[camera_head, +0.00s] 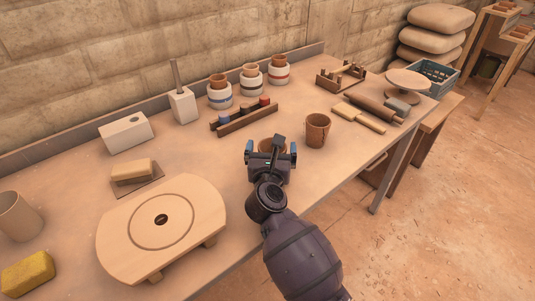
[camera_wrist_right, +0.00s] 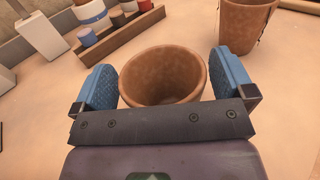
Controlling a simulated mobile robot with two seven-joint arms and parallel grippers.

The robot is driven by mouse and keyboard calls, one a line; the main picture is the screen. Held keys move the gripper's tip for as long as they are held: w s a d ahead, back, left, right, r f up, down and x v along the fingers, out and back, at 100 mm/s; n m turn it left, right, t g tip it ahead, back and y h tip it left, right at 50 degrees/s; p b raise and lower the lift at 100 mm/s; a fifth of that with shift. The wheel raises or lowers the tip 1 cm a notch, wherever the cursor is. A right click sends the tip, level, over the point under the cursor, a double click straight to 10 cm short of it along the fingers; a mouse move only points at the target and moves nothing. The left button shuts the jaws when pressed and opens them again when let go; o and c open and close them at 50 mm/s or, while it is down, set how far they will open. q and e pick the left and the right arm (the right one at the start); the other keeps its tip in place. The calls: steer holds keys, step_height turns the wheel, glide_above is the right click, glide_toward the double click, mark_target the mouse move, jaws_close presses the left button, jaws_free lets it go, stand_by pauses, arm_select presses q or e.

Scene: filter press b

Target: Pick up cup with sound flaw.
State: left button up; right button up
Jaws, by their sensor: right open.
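A terracotta cup (camera_wrist_right: 163,72) stands upright on the table between the blue pads of my right gripper (camera_wrist_right: 165,85), its open mouth showing. A gap shows beside the right pad; contact at the left pad cannot be told. In the head view my right gripper (camera_head: 271,152) hides most of this cup (camera_head: 268,144). A second terracotta cup (camera_head: 317,130) stands to its right. It also shows in the wrist view (camera_wrist_right: 243,28), with thin dark lines on its side. My right gripper is open. My left gripper is out of view.
A rack with coloured pieces (camera_head: 244,117) lies behind the gripper, with banded jars (camera_head: 251,82) beyond. A round-holed board (camera_head: 130,235) is at left. A rolling pin (camera_head: 375,107) and wooden tool (camera_head: 358,118) lie at right. The table's front edge is close to my arm.

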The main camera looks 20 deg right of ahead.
steer(key=shift+s+r, duration=0.15)
steer(key=shift+s, duration=0.05)
steer(key=shift+c, duration=0.2)
steer(key=c, duration=0.9)
